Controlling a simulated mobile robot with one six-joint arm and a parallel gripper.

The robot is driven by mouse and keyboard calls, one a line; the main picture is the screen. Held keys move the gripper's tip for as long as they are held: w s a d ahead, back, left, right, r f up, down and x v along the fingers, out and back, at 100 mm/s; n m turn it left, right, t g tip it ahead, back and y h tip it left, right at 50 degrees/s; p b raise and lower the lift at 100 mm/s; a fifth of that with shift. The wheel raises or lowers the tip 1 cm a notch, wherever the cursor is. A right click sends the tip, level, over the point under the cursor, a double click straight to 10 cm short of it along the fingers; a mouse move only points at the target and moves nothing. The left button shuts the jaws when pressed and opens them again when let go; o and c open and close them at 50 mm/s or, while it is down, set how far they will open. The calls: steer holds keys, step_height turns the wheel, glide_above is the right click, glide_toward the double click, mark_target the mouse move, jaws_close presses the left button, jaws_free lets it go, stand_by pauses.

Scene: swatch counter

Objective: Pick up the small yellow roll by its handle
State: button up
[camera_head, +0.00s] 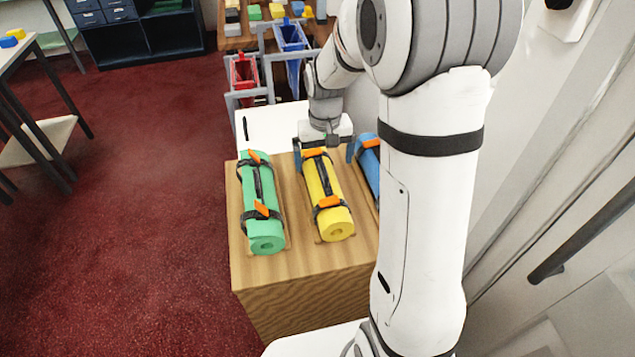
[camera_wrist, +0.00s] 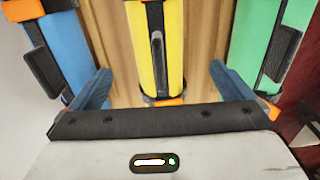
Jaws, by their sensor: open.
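The yellow roll (camera_head: 335,222) lies on the wooden counter (camera_head: 300,275) between a green and a blue roll. It has black straps with orange tabs and a dark handle (camera_head: 326,180) along its top. In the wrist view the yellow roll (camera_wrist: 138,50) runs up the middle, with its dark handle (camera_wrist: 158,55) on it. My gripper (camera_head: 324,155) is open and empty at the far end of the yellow roll. In the wrist view its blue fingers (camera_wrist: 159,72) stand on either side of the roll, apart from the handle. Its exact height above the roll is unclear.
The green roll (camera_head: 266,243) lies to the left in the head view. The blue roll (camera_head: 368,160) lies to the right, partly hidden by my arm. A wall is at the right.

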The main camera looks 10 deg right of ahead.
mark_target(324, 180)
steer(key=shift+w+f, duration=0.25)
steer(key=shift+f, duration=0.4)
step_height(324, 180, down, 8)
steer(key=shift+w+d+r, duration=0.1)
steer(key=shift+r, duration=0.1)
steer(key=shift+c, duration=0.3)
steer(key=c, duration=1)
